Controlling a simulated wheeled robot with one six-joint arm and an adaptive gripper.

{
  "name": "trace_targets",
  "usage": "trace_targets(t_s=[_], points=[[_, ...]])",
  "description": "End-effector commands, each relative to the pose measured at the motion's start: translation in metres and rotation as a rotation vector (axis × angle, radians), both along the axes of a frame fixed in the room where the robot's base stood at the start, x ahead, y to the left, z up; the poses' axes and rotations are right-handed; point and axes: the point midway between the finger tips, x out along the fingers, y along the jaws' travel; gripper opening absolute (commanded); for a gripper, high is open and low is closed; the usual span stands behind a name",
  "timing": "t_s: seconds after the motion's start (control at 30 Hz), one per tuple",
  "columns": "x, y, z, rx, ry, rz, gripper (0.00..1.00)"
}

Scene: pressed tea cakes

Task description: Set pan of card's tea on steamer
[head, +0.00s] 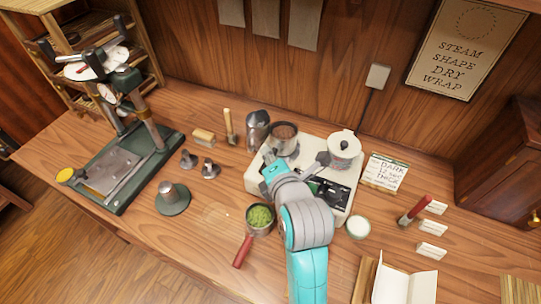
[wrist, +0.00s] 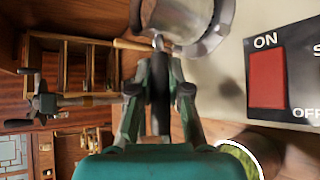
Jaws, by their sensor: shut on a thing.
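A pan of dark brown tea (head: 284,133) is at the back left of the white steamer (head: 262,181). My gripper (head: 274,164) is shut on its dark handle in front of it. The wrist view shows the handle between the fingers (wrist: 159,88) and the metal pan (wrist: 185,18) beside a curved metal rim; I cannot tell whether the pan rests fully or hovers slightly. The card (head: 386,171) reads DARK, 12 and THICK. A pan of green tea (head: 261,216) with a red handle stands on the table in front.
The steamer's red switch (wrist: 268,79) shows in the wrist view. A metal pitcher (head: 257,128) stands left of the steamer. A green press (head: 125,165) occupies the left. A white bowl (head: 358,227) is at the right.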

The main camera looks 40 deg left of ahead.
Motion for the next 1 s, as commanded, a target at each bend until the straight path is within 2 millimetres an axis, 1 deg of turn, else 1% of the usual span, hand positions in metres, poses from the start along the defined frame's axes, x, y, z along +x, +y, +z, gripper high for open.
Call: trace_targets(t_s=[1.0], points=[[0.0,0.0,-0.015,0.001,0.0,0.0,0.0]])
